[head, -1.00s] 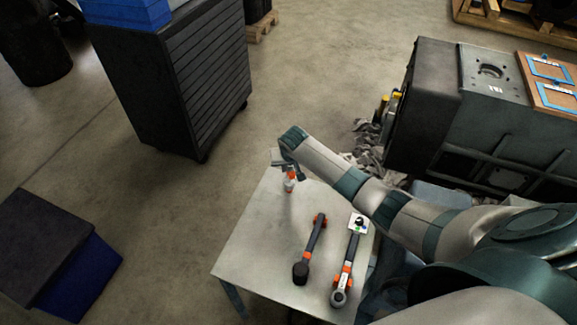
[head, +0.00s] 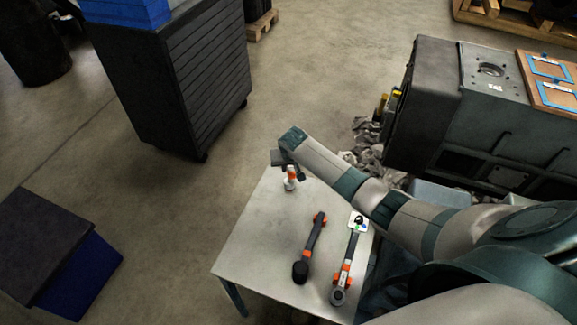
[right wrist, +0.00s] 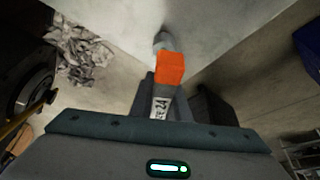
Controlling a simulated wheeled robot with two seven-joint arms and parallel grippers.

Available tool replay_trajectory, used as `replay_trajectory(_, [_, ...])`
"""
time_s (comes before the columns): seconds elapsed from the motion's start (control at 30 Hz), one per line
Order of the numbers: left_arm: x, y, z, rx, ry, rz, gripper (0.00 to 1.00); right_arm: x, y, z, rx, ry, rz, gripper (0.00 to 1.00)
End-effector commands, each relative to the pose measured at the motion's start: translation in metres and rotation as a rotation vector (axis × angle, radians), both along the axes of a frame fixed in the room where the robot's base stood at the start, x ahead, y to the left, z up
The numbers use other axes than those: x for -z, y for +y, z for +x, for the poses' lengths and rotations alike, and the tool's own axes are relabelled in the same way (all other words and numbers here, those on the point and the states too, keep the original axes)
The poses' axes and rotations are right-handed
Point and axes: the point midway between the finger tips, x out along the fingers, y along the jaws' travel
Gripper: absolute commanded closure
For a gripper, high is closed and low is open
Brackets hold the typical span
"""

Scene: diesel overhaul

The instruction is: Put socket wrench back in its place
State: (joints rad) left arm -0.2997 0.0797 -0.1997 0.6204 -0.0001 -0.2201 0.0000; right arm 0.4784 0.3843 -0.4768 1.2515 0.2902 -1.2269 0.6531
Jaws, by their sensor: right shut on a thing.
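My right gripper (head: 287,163) is over the far corner of the grey table and is shut on a tool with an orange band and a white label (head: 290,182). In the right wrist view this held tool (right wrist: 170,70) points away from the jaws, with a rounded grey end near or on the tabletop; contact is unclear. It may be the socket wrench, but most of it is hidden. A ratchet-like wrench (head: 346,265) with a round head and orange bands lies at the table's right side. My left gripper is not in view.
A black-headed tool (head: 311,250) lies mid-table, beside the ratchet-like wrench. The table (head: 255,245) is bare on its left. A dark engine block (head: 430,110) stands beyond at right, with crumpled rags (head: 365,150) near it. A black cabinet (head: 190,80) stands at back left.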

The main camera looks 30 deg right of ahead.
Motion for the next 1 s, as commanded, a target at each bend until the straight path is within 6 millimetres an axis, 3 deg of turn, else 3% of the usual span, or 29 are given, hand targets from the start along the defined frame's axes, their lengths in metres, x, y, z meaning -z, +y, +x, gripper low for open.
replay_trajectory(0.5, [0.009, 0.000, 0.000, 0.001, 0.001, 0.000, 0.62, 0.016, 0.000, 0.000, 0.000, -0.001, 0.000, 1.00])
replay_trajectory(0.53, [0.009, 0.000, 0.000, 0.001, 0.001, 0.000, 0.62, 0.016, 0.000, 0.001, 0.000, -0.001, 0.000, 0.82])
replay_trajectory(0.6, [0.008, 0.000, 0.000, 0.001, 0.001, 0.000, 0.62, 0.015, 0.000, 0.000, 0.000, -0.001, 0.000, 0.66])
replay_trajectory(0.83, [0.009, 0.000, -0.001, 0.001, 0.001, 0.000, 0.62, 0.016, 0.000, 0.000, 0.000, 0.000, 0.000, 0.63])
replay_trajectory(0.93, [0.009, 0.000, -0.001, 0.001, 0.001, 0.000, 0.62, 0.017, 0.000, 0.000, 0.000, 0.001, 0.000, 0.41])
replay_trajectory(1.0, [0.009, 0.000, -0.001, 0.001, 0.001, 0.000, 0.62, 0.017, 0.000, 0.000, 0.000, 0.001, 0.000, 0.41])
